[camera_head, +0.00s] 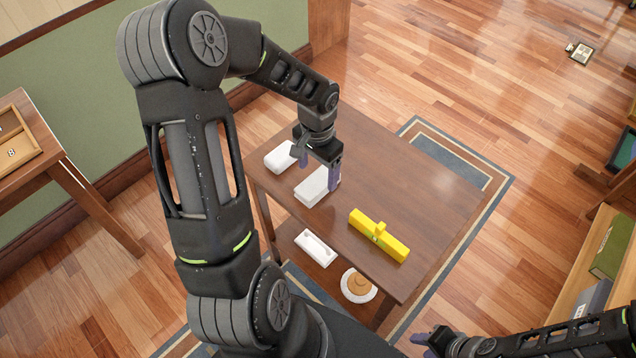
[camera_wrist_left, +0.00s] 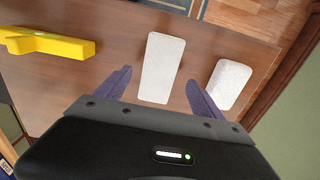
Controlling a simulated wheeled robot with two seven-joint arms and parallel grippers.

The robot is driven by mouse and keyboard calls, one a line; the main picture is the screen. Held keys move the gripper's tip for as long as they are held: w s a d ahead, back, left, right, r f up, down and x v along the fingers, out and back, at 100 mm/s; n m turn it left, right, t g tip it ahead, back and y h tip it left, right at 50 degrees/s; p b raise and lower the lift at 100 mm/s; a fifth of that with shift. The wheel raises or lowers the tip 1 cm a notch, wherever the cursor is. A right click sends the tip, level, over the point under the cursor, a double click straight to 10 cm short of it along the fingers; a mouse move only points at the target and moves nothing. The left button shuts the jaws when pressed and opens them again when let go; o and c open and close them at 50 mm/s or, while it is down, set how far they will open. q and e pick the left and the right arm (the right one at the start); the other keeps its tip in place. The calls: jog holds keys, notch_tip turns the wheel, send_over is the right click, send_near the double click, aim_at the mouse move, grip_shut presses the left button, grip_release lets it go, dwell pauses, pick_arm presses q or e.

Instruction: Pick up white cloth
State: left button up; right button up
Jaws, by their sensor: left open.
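Two white, flat-topped rectangular pieces lie on the brown table; I cannot tell for sure which is the cloth. The nearer white piece (camera_head: 311,190) is longer and, in the left wrist view (camera_wrist_left: 160,68), shows between my finger lines. The other white piece (camera_head: 279,158) has rounder corners and lies to the right in the left wrist view (camera_wrist_left: 229,84), beyond the right finger. My left gripper (camera_head: 318,168) is open and empty, above the table by the white pieces; its purple fingers also show in the left wrist view (camera_wrist_left: 161,92). My right gripper (camera_head: 431,337) is low at the right, away from the table.
A yellow level-like block (camera_head: 378,235) lies on the table (camera_head: 410,190) near its front edge. Below the tabletop are a white tray (camera_head: 316,247) and a round white-and-tan item (camera_head: 358,286). A shelf with a green book (camera_head: 611,246) stands at right. The table's far right is clear.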

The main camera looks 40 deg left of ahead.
aim_at(318, 180)
pick_arm(q)
notch_tip(318, 180, down, 4)
jog(key=shift+d+f, duration=0.1)
jog(key=shift+f, duration=0.1)
dwell(0.5)
jog(key=c, duration=1.4)
jog(key=shift+c, duration=0.2)
jog(key=shift+r, duration=0.15)
notch_tip(318, 180, up, 10)
jog(key=shift+f, duration=0.1)
